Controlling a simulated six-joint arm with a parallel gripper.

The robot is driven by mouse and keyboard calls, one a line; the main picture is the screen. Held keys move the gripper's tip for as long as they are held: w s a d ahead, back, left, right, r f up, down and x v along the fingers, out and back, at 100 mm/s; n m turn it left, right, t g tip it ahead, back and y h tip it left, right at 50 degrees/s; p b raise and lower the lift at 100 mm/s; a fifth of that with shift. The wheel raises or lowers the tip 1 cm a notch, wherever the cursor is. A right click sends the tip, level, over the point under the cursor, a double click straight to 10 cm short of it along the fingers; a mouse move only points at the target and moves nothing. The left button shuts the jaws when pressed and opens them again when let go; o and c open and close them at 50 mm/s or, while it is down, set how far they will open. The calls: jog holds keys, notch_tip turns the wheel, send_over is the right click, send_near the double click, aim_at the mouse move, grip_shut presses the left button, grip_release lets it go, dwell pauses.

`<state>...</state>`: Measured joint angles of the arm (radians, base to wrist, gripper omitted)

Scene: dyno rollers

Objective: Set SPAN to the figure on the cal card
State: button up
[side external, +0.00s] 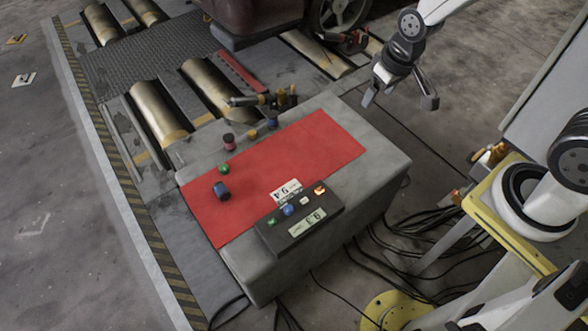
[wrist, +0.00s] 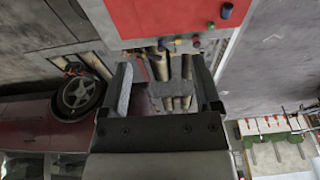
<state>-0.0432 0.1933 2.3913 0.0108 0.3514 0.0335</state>
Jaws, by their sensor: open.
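A dark control box (side external: 298,222) sits at the front edge of the red mat (side external: 290,150) on a grey bench. It has green (side external: 271,221), blue (side external: 288,210) and white (side external: 304,201) buttons and a glowing orange one (side external: 320,190). Its display (side external: 307,223) seems to read 93, upside down. The white cal card (side external: 286,190) behind it seems to read 94, also upside down; the small print is unreadable. My gripper (side external: 399,100) is open and empty, above and beyond the bench's right end. Its open fingers show in the wrist view (wrist: 163,82); the box does not.
A blue cylinder (side external: 221,191) lies on the mat's left part. A green-topped piece (side external: 224,169) and a pink-and-dark piece (side external: 229,141) stand near the bench's back edge. Rollers (side external: 158,113) and a car (side external: 255,18) are behind. The mat's right half is clear.

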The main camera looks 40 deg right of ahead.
jog(key=w+a+f, duration=0.4)
jog(key=w+f, duration=0.3)
jog(key=w, duration=0.1)
jog(key=g, duration=0.2)
send_over(288, 208)
jog(key=f, duration=3.1)
jog(key=shift+w+d+f, duration=0.1)
jog(key=shift+w+d, duration=0.1)
jog(key=shift+d, duration=0.1)
jog(key=shift+s+a+f, duration=0.1)
jog(key=shift+s+f, duration=0.1)
jog(key=shift+f, duration=0.3)
jog(key=shift+f, duration=0.1)
jog(key=shift+a+f, duration=0.1)
jog(key=shift+f, duration=3.6)
